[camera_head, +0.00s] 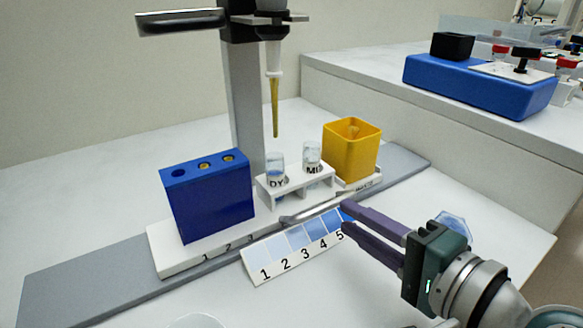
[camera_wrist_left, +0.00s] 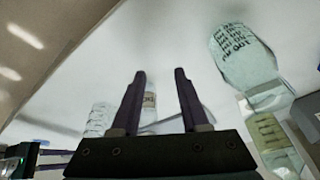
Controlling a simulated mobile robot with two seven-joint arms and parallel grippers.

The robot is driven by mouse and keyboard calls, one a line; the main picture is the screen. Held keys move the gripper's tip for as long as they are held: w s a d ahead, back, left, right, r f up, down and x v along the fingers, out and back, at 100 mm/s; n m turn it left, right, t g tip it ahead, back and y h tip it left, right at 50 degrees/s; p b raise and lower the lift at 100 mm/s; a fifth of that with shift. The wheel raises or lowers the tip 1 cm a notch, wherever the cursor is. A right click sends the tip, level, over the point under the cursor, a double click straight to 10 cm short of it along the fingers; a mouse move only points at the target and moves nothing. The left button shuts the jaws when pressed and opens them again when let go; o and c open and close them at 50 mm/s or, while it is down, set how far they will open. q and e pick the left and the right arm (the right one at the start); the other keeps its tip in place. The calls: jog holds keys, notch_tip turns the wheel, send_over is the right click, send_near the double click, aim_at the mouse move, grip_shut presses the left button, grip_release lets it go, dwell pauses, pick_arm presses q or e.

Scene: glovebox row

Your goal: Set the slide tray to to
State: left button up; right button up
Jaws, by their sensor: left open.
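The white slide tray (camera_head: 160,256), with small numbers on its front, sits on a long grey rail (camera_head: 75,283). It carries a blue block (camera_head: 212,200) with round holes, a white vial rack (camera_head: 318,183) with two labelled vials, and a yellow box (camera_head: 350,155). A numbered card in blue shades (camera_head: 292,246) lies in front. My right gripper (camera_head: 346,217) is at the card's right end, its purple fingers apart with a blue patch between the tips; contact is unclear. My left gripper (camera_wrist_left: 160,75) is open and empty in the left wrist view.
A yellow-tipped pipette (camera_head: 275,100) hangs from a stand above the tray. A blue device (camera_head: 480,85) stands on the bench at the back right. A clear blue-tinted piece (camera_head: 455,225) lies behind my right gripper. Bare table shows at the front.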

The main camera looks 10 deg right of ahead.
aim_at(331, 207)
jog(key=b+x, duration=0.1)
jog(key=x, duration=0.3)
jog(key=shift+w+f, duration=0.1)
jog(key=shift+w, duration=0.05)
grip_shut()
dwell(1.3)
